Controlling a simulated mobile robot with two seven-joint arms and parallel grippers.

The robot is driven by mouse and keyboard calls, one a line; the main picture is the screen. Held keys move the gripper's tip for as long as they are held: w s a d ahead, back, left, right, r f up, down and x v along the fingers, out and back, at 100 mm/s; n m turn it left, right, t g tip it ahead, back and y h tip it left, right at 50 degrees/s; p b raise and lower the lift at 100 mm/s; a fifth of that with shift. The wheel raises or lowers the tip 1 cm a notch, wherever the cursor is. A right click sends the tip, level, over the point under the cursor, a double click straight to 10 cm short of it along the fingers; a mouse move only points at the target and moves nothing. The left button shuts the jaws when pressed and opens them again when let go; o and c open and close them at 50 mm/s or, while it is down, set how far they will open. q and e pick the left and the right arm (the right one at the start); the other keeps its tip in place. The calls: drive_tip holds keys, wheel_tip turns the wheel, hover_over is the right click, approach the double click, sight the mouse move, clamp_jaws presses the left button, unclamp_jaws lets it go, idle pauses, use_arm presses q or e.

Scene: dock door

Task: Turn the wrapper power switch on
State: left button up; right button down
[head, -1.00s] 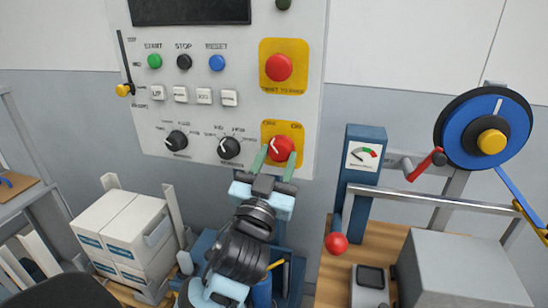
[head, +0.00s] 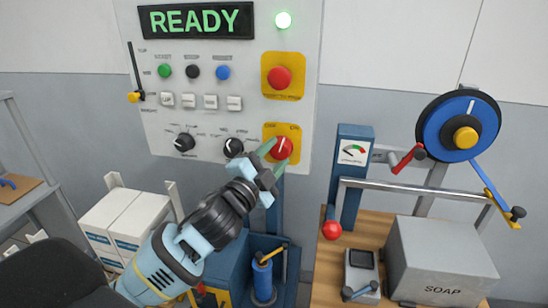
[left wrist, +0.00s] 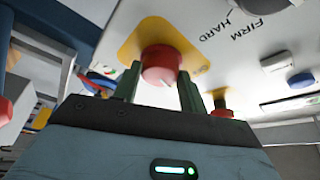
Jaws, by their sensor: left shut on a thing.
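The wrapper power switch (head: 282,148) is a red rotary knob on a yellow plate at the lower right of the white control panel (head: 225,110). Its white pointer mark stands nearly upright, tilted a little right. My left gripper (head: 272,150) is shut on the red knob, one green finger at each side. In the left wrist view the knob (left wrist: 160,65) shows between the two fingers. My right gripper is in neither view now.
A red mushroom button (head: 280,78) sits on a yellow plate above the switch. Two black dials (head: 186,142) are to its left.

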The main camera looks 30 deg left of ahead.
use_arm(q)
drive_tip(key=m, duration=0.2)
drive_tip(key=m+g, duration=0.1)
drive_tip(key=m, duration=0.1)
drive_tip(key=m+g, duration=0.1)
drive_tip(key=shift+r+m+h, duration=0.25)
drive_tip(key=shift+m+h, duration=0.15)
idle(0.3)
drive_tip(key=o, duration=1)
drive_tip(key=shift+c, duration=0.2)
drive_tip(key=shift+s+a+f, duration=0.1)
drive_tip(key=shift+s, duration=0.4)
drive_tip(key=s+a, duration=0.1)
drive_tip(key=s, duration=0.5)
drive_tip(key=shift+s, duration=0.4)
